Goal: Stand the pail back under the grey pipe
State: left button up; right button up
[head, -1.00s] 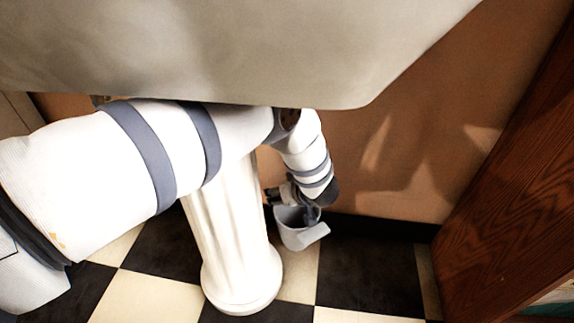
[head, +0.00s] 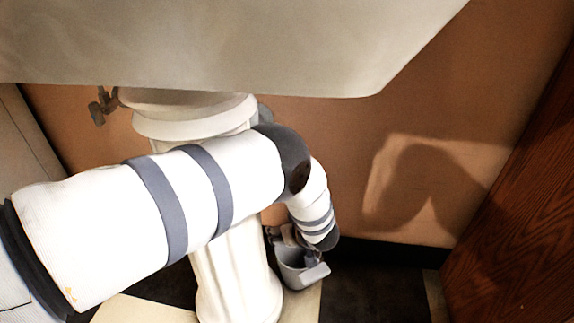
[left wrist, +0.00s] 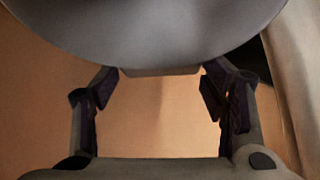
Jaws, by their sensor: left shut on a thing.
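The grey pail (head: 298,266) is small and open-topped, just right of the white pedestal's lower part in the head view. It looks roughly upright, and I cannot tell whether it touches the floor. My left gripper (head: 284,238) is at its rim, partly hidden by my forearm. In the left wrist view the pail's curved grey body (left wrist: 150,28) fills the top, and my left gripper (left wrist: 160,74) is shut on a tab at its edge. A bit of grey (head: 265,113) shows behind the pedestal's top; it may be the grey pipe. My right gripper is not in view.
The pale basin (head: 220,45) overhangs from above. The white pedestal (head: 228,265) stands close left of the pail. A brown wall (head: 345,150) is behind and a wooden panel (head: 515,230) is at right. Checkered floor (head: 370,290) is clear right of the pail.

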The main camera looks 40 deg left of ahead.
pick_arm(q)
jog(key=shift+f, duration=0.35)
jog(key=o, duration=1.7)
jog(key=shift+c, duration=0.2)
jog(key=shift+o, duration=1.2)
jog(key=p+v, duration=0.3)
jog(key=v, duration=0.3)
